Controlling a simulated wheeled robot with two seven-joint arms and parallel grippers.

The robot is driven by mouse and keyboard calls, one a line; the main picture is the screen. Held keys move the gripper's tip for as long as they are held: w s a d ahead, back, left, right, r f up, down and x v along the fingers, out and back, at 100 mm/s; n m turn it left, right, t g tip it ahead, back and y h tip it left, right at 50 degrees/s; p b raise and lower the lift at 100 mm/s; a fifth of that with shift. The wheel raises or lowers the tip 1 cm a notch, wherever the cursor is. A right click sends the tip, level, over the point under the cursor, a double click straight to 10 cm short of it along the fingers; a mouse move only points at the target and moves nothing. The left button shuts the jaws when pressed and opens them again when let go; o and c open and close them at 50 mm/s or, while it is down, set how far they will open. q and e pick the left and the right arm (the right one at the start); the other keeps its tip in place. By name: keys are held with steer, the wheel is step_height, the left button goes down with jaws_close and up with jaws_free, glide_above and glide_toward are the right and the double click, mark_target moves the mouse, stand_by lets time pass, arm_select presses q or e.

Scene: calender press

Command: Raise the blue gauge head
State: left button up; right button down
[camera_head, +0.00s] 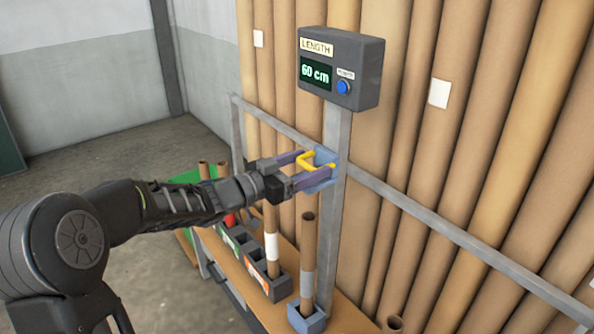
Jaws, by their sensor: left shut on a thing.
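The blue gauge head (329,158) sits on the grey upright post (334,226), below the display box. A yellow handle (305,158) sticks out from its front. My left gripper (312,166) reaches in from the left, and its purple fingers are shut on the yellow handle. The fingers hide part of the handle and of the gauge head. Below the head, a brown tube (307,250) with a grey band stands upright in a blue socket (306,317). The tube's top is below the head and apart from it. My right gripper is not in view.
A dark display box (352,68) on the post reads "LENGTH 60 cm" and has a blue button (344,87). Left of the blue socket, dark bins (271,283) hold tubes on a wooden bench (345,318). Tall brown tubes stand behind a grey rail (438,227). Open floor lies left.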

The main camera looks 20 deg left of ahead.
mark_target(305, 165)
arm_select(q)
step_height(305, 165, up, 10)
steer(key=p, duration=0.5)
steer(key=shift+d+f+p, duration=0.15)
steer(key=shift+f+p, duration=0.1)
steer(key=shift+p, duration=0.15)
steer(key=shift+r+p, duration=0.4)
steer(key=shift+r, duration=0.15)
steer(key=o, duration=1.8)
steer(key=shift+r, duration=0.1)
steer(key=shift+f, duration=0.2)
steer(key=shift+s+a, duration=0.2)
steer(key=shift+s, duration=0.05)
steer(key=b+v, duration=0.1)
steer(key=v, duration=0.6)
steer(key=shift+s+r+b, duration=0.1)
steer(key=shift+s+b, duration=0.05)
steer(key=shift+b, duration=0.25)
